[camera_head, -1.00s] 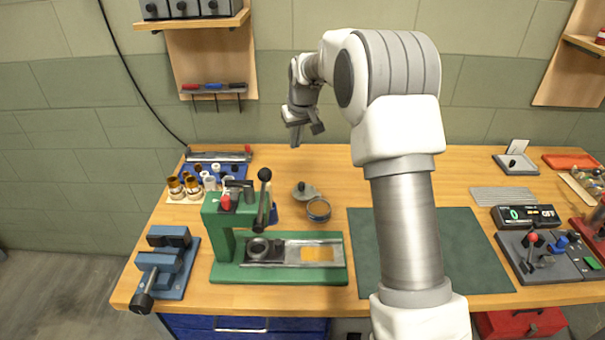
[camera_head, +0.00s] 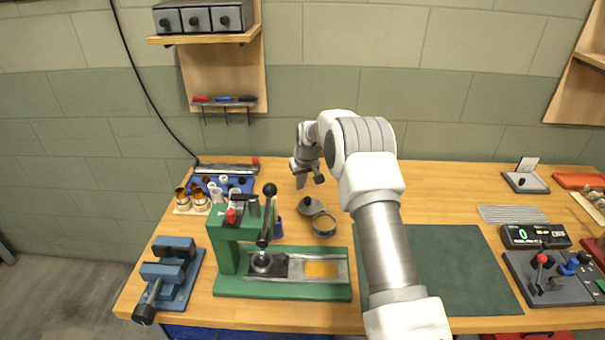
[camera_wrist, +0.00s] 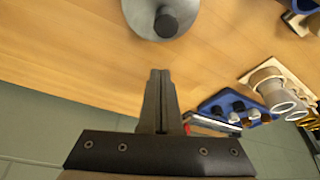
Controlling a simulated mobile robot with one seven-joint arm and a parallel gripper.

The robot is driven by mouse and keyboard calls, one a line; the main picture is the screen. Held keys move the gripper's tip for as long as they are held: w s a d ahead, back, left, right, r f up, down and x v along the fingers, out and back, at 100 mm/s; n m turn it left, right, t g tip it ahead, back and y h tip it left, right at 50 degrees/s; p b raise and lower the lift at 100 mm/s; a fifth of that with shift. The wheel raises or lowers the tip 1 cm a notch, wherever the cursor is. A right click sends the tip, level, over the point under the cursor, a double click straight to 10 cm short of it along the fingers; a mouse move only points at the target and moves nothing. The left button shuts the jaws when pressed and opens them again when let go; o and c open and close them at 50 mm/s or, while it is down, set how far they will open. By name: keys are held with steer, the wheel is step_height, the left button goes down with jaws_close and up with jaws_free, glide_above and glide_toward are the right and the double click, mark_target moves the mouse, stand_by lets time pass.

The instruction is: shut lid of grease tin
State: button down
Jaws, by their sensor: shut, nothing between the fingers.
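The grease tin (camera_head: 324,224) is a small round tin on the wooden bench, with its top uncovered and an amber rim or contents showing. Its grey lid (camera_head: 309,207) with a dark knob is just behind and left of it, touching or nearly touching it. I cannot tell if a hinge joins them. The lid also shows at the top of the wrist view (camera_wrist: 182,22), partly cut off; the tin is out of that view. My gripper (camera_head: 308,186) is above the bench, behind the lid and apart from it. Its fingers (camera_wrist: 160,75) are together and empty.
A green press (camera_head: 235,285) with an upright lever stands in front of the tin. A blue vise (camera_head: 172,275) and a blue tray of small parts (camera_wrist: 235,108) are to the left. A dark green mat (camera_head: 450,265) lies to the right. The bench behind the lid is mostly clear.

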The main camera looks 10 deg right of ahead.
mark_target(313, 203)
steer(key=s, duration=0.2)
steer(key=shift+s+d+r, duration=0.15)
steer(key=shift+s+d, duration=0.15)
steer(key=shift+s+d+p, duration=0.15)
steer(key=shift+s+p, duration=0.2)
steer(key=shift+s, duration=0.35)
